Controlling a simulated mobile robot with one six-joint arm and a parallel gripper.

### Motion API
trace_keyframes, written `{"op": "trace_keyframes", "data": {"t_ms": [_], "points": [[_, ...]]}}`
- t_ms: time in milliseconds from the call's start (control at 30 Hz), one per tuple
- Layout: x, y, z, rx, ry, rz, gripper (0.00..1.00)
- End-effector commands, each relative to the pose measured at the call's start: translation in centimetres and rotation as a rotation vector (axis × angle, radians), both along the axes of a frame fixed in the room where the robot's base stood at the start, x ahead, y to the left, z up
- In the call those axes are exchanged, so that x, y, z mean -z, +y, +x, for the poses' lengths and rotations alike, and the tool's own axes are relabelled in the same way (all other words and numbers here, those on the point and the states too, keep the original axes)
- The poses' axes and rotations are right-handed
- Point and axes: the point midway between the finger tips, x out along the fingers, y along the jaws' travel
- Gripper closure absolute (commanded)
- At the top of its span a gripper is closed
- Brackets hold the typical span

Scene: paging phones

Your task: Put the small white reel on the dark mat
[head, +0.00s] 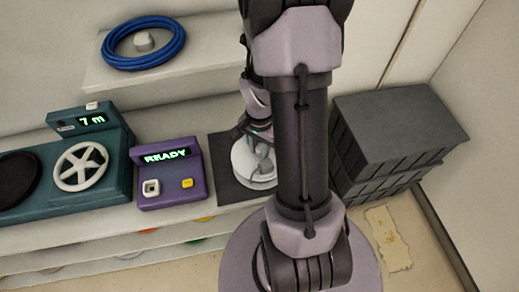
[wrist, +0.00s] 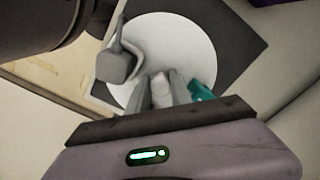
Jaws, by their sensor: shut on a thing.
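The small white reel (head: 243,166) is over the dark mat (head: 224,146), on the shelf to the right of the purple box. In the wrist view the reel's white disc (wrist: 185,35) lies within the dark mat (wrist: 238,22), with dark margin showing around part of it. My gripper (head: 262,161) is above the reel and shut on it; its grey fingers also show in the wrist view (wrist: 161,88). I cannot tell whether the reel's underside touches the mat.
A purple box (head: 168,172) reading READY and a teal machine (head: 100,165) reading 7 m stand to the left. A blue coil (head: 144,43) lies on the upper shelf. A dark crate stack (head: 395,130) stands at right.

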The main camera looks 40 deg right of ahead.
Motion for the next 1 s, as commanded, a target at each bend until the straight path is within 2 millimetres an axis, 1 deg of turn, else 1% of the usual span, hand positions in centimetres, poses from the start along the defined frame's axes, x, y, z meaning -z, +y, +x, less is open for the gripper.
{"op": "trace_keyframes", "data": {"t_ms": [100, 267, 300, 367, 400, 633, 667, 767, 900, 1000], "points": [[-0.2, 0.0, 0.0, 0.000, -0.001, -0.001, 1.00], [0.2, 0.0, 0.0, -0.001, -0.001, -0.001, 1.00], [0.1, 0.0, 0.0, -0.001, 0.000, 0.000, 0.66], [0.1, 0.0, 0.0, -0.001, 0.000, 0.000, 0.54], [0.1, 0.0, 0.0, -0.001, 0.000, 0.000, 0.52], [-0.2, 0.0, 0.0, -0.001, 0.000, 0.000, 0.52], [-0.6, 0.0, 0.0, -0.001, 0.000, 0.000, 0.52], [-2.7, -0.1, 0.1, -0.002, -0.003, -0.002, 0.52], [-7.1, -0.1, 0.1, 0.000, -0.004, -0.003, 0.52], [-9.6, -0.1, 0.1, -0.001, -0.004, -0.002, 0.52]]}}
